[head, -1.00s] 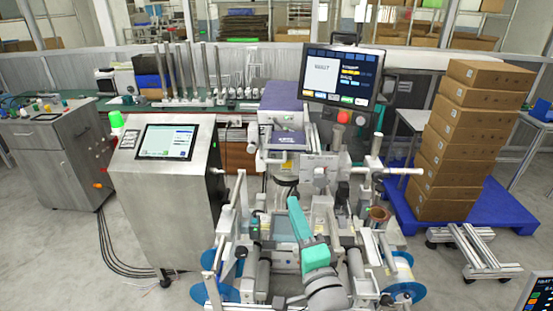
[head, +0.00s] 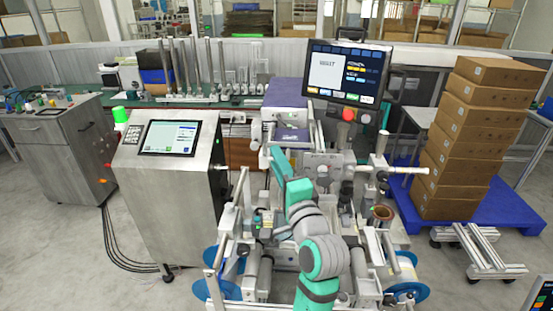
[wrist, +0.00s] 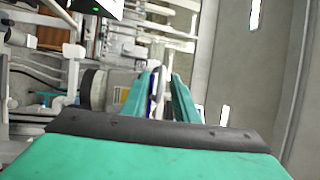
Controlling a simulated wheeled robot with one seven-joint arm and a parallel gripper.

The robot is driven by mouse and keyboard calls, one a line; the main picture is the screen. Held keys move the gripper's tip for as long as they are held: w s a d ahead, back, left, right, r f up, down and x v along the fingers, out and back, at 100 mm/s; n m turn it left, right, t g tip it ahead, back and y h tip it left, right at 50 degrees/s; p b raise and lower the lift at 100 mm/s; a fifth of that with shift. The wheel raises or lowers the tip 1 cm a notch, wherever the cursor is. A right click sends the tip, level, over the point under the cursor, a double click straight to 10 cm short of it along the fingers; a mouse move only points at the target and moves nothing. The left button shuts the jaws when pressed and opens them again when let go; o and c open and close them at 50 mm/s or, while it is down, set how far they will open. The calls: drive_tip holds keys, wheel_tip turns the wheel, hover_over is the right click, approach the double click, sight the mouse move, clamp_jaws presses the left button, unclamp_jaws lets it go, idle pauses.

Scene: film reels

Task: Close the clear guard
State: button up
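My gripper (head: 276,152) is in the upper middle of the machine in the head view, in front of the purple-topped unit (head: 290,112). My arm reaches up to it from the bottom centre. In the wrist view, the two teal fingers (wrist: 162,92) stand apart with a narrow gap. A white and blue shape shows between them; I cannot tell whether it lies in the gap or behind it. I cannot make out the clear guard's outline in either view. My arm and gripper hide part of the machine's middle.
A steel cabinet with a screen (head: 170,137) stands close on the left. A monitor (head: 346,72) overhangs the machine at the back. White posts and a horizontal bar (head: 402,170) stick out on the right. Stacked cartons (head: 465,145) stand on a blue pallet (head: 500,215).

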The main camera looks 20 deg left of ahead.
drive_tip(key=shift+w+a+r, duration=0.15)
drive_tip(key=shift+w+a, duration=0.3)
drive_tip(key=shift+w, duration=0.05)
